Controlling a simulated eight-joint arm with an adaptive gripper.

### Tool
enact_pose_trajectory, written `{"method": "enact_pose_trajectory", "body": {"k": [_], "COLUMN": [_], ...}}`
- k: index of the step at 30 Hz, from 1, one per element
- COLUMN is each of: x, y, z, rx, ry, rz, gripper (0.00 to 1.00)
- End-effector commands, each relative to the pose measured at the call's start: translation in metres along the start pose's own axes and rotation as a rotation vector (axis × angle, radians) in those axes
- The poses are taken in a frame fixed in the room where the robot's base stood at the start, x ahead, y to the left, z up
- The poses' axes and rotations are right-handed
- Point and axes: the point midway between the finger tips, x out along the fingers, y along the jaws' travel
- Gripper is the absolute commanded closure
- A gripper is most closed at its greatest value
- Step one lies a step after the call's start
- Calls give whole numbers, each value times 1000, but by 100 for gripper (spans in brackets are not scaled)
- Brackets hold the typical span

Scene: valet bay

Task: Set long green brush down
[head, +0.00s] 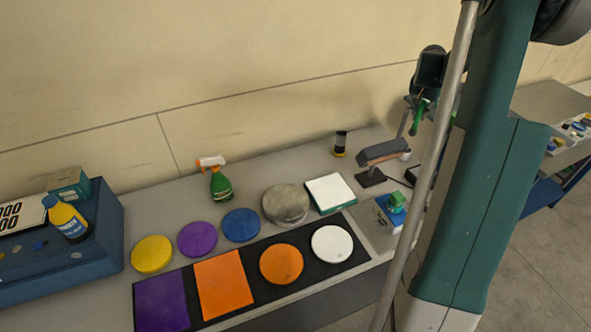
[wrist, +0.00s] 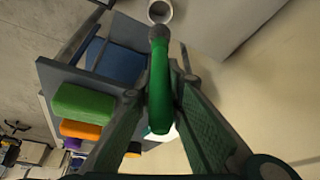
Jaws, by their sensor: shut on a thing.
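The long green brush (wrist: 158,85) is held between the two fingers of my gripper (wrist: 162,92) in the wrist view. Its dark rounded end points away from the camera. In the head view my gripper (head: 419,102) is raised at the upper right, above the back right of the bench, and part of the green brush (head: 418,118) hangs below it. My arm hides part of the brush and what lies behind it.
A side shelf stands at right. The wrist view shows a green block (wrist: 82,104) and a pale round opening (wrist: 160,11).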

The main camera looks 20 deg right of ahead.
Motion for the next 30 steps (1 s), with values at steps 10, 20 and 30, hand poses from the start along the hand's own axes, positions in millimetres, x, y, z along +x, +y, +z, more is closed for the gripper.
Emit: {"method": "enact_pose_trajectory", "body": {"k": [10,20,30], "x": [-25,-48,-75], "y": [-47,-128,-202], "z": [22,79,148], "rx": [-37,-103,-174], "ry": [-1,-3,-5], "rz": [-15,-42,-70], "gripper": [98,98,98]}}
